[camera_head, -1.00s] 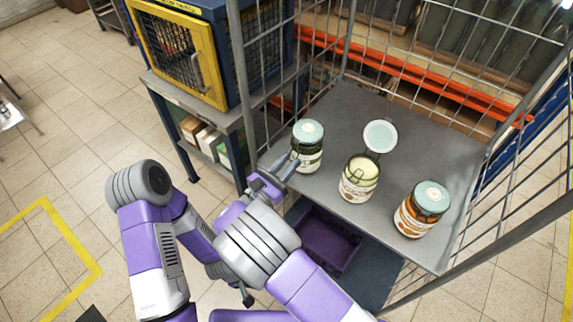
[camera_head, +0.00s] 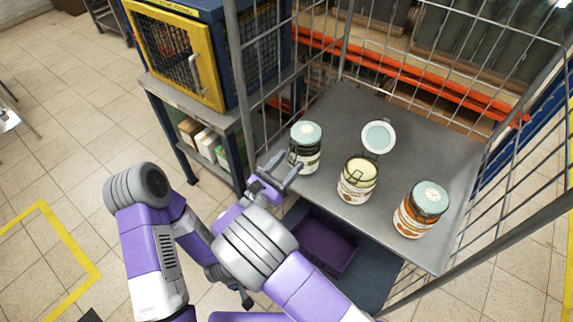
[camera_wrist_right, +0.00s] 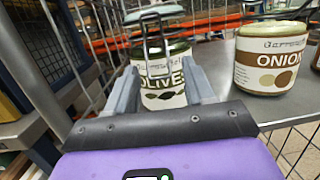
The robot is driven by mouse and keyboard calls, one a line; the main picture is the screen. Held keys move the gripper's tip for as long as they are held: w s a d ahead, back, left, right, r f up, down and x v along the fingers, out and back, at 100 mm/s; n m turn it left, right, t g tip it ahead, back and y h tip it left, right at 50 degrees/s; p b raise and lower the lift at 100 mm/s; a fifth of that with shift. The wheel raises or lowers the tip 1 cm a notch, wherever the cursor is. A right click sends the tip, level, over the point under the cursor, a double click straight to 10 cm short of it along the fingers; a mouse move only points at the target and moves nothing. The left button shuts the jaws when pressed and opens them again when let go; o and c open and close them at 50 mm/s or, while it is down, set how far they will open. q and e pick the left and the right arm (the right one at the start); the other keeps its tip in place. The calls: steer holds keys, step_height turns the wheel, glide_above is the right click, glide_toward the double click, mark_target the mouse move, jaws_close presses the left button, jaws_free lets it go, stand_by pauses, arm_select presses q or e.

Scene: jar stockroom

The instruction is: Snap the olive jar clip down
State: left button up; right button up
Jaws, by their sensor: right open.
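The olive jar (camera_head: 304,160) stands at the left of the grey shelf with its pale green lid (camera_head: 306,132) lying on top. In the right wrist view its OLIVES label (camera_wrist_right: 165,97) faces me. Its wire clip (camera_wrist_right: 154,40) rises at the front, in front of the lid; I cannot tell whether it is latched. My right gripper (camera_head: 285,170) is open in front of the jar. Its fingers (camera_wrist_right: 163,88) show on either side of the label, with nothing gripped. Part of my left gripper (camera_head: 246,298) shows low in the head view; its jaws are unclear.
An onion jar (camera_head: 357,187) with its lid (camera_head: 378,137) swung open stands right of the olive jar. A jar with orange contents (camera_head: 418,213) stands farther right. Wire cage sides surround the shelf (camera_head: 400,105). A purple crate (camera_head: 325,243) sits below.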

step_height(320, 180, up, 10)
steer(key=p, duration=0.4)
stand_by(0.7)
